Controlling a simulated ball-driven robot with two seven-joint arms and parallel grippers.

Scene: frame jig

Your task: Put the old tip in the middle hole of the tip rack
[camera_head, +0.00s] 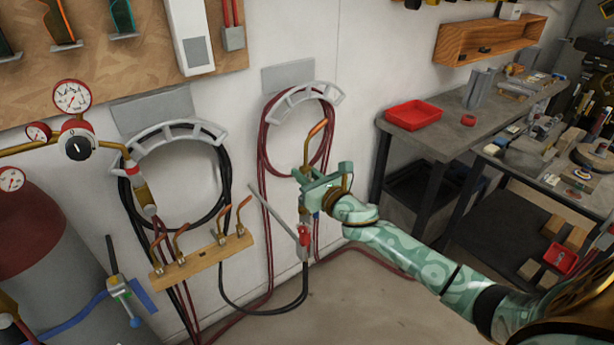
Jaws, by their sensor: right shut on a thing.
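My right gripper (315,178) is shut on a bent copper tip with a brass lower end, the old tip (312,138). The tip stands roughly upright above the jaws, its bent end pointing up and right, in front of the wall. The tip rack (203,258) is a wooden bar at lower left of the gripper. It bears several bent copper tips, two to the left and two to the right. The middle stretch between them shows no tip; the hole itself is too small to make out. My left gripper is not in view.
A torch with a red part (304,236) and hose hangs just below the gripper. Coiled hoses hang on wall hooks (176,130) behind. A red gas cylinder (40,235) and gauges (72,97) stand left. A workbench with a red tray (412,114) is at right.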

